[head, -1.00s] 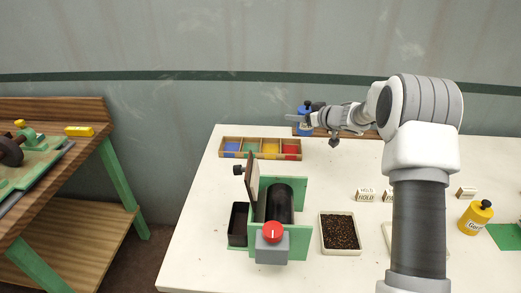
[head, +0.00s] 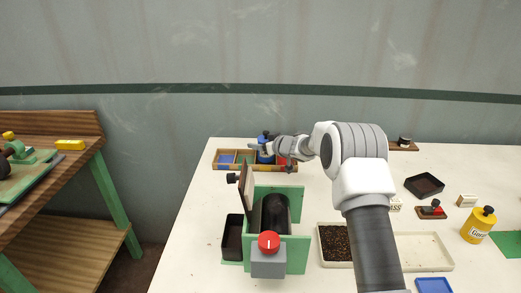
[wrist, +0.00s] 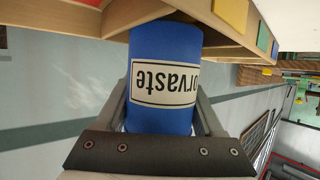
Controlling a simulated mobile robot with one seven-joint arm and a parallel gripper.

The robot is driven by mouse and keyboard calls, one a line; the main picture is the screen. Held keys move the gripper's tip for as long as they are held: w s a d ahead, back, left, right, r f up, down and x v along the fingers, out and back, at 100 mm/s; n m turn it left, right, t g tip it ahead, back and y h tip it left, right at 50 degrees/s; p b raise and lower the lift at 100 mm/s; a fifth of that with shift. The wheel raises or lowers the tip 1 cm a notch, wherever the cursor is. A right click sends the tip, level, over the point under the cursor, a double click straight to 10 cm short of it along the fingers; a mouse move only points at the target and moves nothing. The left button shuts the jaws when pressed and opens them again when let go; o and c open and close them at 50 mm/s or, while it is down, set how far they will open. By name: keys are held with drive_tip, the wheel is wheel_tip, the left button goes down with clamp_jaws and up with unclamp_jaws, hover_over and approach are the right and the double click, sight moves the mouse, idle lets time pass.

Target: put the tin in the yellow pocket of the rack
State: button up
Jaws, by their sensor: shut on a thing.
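The tin is a blue cylinder with a white label and dark top (head: 264,147). My gripper (head: 277,149) is shut on it, with a finger on each side of the tin in the wrist view (wrist: 165,105). The wooden rack (head: 230,168) stands at the back left of the table, with blue, green and red pockets showing. The tin is over the rack between the green and red pockets and hides most of the yellow one. In the wrist view, the tin's far end meets the rack's wood (wrist: 130,14); whether it is inside the pocket I cannot tell.
The green drum sorter (head: 294,258) with a red knob stands in front of the rack. A tray of dark grains (head: 334,262) is to its right. The wall is close behind the rack.

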drive_tip(key=shift+f, duration=0.6)
drive_tip(key=shift+f, duration=0.15)
drive_tip(key=o, duration=1.4)
